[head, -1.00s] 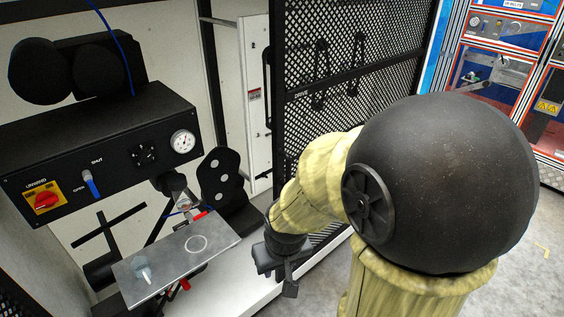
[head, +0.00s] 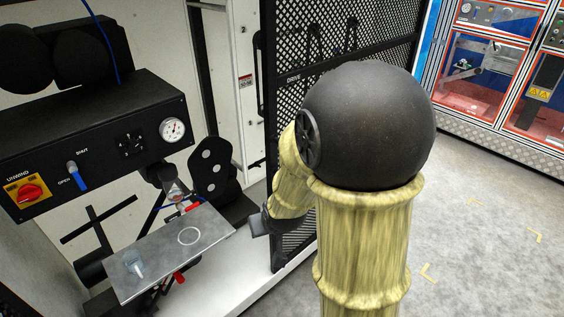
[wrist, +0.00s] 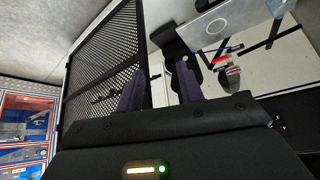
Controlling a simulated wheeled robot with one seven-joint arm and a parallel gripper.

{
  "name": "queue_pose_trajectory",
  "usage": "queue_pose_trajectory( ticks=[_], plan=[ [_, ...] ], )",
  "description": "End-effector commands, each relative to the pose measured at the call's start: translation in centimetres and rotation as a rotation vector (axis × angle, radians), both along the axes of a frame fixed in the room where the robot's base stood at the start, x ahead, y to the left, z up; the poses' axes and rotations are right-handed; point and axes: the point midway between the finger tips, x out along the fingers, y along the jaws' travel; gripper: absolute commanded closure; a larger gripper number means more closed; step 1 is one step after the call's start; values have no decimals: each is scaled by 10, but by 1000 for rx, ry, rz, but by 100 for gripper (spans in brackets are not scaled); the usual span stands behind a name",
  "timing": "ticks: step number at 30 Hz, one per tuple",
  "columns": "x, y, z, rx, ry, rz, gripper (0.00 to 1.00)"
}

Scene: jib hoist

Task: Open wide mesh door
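The mesh door (head: 375,40) is a black-framed panel of dark mesh, marked DRIVE, with black handle-like bars on it. It stands at an angle to the white cabinet interior, with a gap at its left edge. My gripper (head: 262,224) is low beside that edge in the head view, mostly hidden behind my arm. In the wrist view, the mesh door (wrist: 105,68) lies to the left. My gripper (wrist: 160,88) has its two fingers apart, with nothing clearly held. The left finger overlaps the door's edge in the picture; I cannot tell whether they touch.
Left of the door are a black control box (head: 90,145) with a gauge, a grey plate (head: 175,250) and a black bracket (head: 212,170). A red-framed cabinet (head: 500,70) stands at the back right. The floor (head: 480,255) on the right is clear.

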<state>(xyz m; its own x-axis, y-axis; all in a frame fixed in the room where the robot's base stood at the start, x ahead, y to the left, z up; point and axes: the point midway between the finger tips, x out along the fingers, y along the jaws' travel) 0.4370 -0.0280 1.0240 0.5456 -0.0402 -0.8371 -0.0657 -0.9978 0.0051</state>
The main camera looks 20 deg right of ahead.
Motion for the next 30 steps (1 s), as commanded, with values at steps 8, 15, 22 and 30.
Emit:
queue_pose_trajectory(
  ticks=[8, 15, 22, 30],
  plan=[
    [68, -39, -29, -38, -346, -65, 63],
    [103, -76, -36, -85, -647, -117, 63],
    [113, -104, -35, -135, -900, -155, 63],
    [112, -112, -29, -154, -984, -164, 63]
  ],
)
